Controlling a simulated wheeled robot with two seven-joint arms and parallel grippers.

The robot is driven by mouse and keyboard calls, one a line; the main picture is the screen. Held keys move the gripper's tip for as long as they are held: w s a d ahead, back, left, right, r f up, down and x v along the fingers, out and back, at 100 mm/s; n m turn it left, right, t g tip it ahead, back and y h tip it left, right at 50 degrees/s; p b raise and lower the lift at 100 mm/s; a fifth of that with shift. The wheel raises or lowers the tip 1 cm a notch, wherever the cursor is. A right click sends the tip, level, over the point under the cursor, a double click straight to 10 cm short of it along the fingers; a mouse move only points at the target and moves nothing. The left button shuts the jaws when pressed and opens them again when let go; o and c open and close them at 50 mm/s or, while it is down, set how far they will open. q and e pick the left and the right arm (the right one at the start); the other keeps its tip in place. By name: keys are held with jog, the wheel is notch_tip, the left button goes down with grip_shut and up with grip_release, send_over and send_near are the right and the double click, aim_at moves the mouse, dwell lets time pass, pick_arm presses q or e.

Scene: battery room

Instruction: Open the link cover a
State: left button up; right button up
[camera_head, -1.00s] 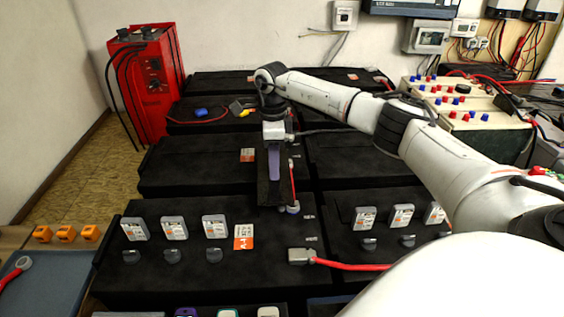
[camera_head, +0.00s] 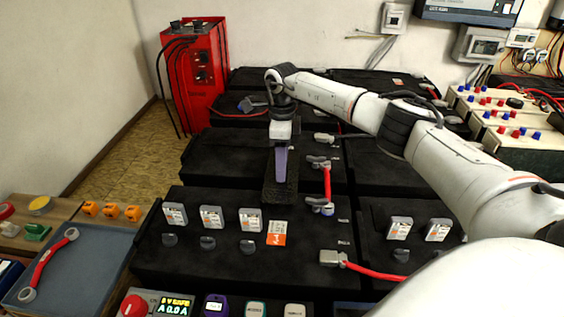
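The link cover a looks like a dark narrow flap (camera_head: 282,196) near the middle of the view, tilted up on the black battery block. It lies left of a red link bar (camera_head: 327,180) with grey terminals, which shows uncovered. My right gripper (camera_head: 280,179) points down at this flap, with its purple fingers against or just in front of it. The fingers show edge-on as one narrow strip, so their gap is hidden. My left gripper is not in view.
An orange label (camera_head: 277,233) and several grey vent caps sit on the front battery (camera_head: 190,260). A red cable (camera_head: 375,272) runs right from a grey terminal. A blue tray (camera_head: 85,275) with a red link stands at left.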

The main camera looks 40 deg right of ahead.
jog(key=shift+r, duration=0.1)
notch_tip(320, 180, up, 10)
dwell(0.4)
dwell(0.5)
